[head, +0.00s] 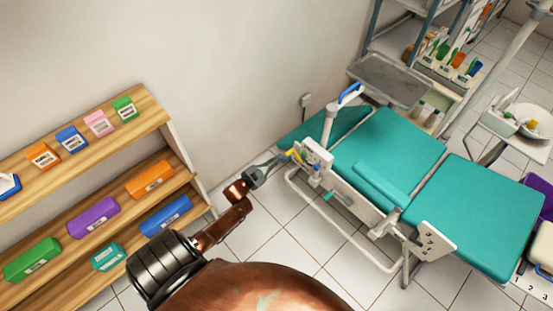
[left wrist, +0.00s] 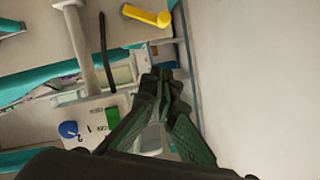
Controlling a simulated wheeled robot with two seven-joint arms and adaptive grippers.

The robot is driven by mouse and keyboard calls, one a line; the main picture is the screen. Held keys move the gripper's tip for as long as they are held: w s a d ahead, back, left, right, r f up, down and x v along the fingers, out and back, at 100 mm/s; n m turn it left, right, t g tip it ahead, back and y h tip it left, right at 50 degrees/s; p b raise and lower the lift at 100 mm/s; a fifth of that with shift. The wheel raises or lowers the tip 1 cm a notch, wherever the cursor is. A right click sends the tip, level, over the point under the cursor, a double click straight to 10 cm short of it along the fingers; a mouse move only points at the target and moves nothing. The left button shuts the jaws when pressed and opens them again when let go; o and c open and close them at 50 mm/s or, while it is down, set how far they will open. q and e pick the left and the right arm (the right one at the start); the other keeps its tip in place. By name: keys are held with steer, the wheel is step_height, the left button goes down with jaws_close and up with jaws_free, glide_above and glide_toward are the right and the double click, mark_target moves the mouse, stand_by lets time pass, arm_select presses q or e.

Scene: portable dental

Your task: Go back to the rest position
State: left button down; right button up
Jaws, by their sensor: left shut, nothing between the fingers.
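My left gripper (head: 262,171) shows in the head view at the end of my copper-coloured arm, between the wooden shelf and the teal dental chair. Its fingers are shut and hold nothing. The left wrist view shows the same dark green fingers (left wrist: 163,90) closed together at the tips. In the head view the fingers lie in front of the chair's near side, close to a small unit with coloured fittings (head: 312,157); I cannot tell whether they touch it. My right gripper is in neither view.
The teal dental chair (head: 390,140) fills the right middle. A wooden shelf (head: 155,106) with several coloured boxes stands at the left. A metal tray (head: 390,80) is behind the chair. A rack (head: 440,62) stands at the back right. Tiled floor (head: 290,255) is bare between shelf and chair.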

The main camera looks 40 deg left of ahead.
arm_select(q)
steer(key=s+d+f+n+g+p, duration=0.1)
steer(key=s+d+f+g+p, duration=0.2)
steer(key=s+f, duration=0.95)
steer(key=s+d+f+n+g+p, duration=0.1)
steer(key=s+d+f+n+g, duration=0.3)
steer(key=s+f, duration=0.9)
steer(key=s+d+f+g+p, duration=0.1)
steer(key=s+d+f+g, duration=0.1)
steer(key=s, duration=0.9)
steer(key=s+d+f+m+g+p, duration=0.1)
steer(key=s+d+f+g, duration=0.2)
steer(key=s, duration=0.9)
steer(key=s+d+f+g+p, duration=0.1)
steer(key=s+d, duration=0.4)
steer(key=s, duration=0.7)
steer(key=shift+s+f+g, duration=0.2)
steer(key=shift+f+g, duration=0.55)
steer(key=shift+g, duration=0.35)
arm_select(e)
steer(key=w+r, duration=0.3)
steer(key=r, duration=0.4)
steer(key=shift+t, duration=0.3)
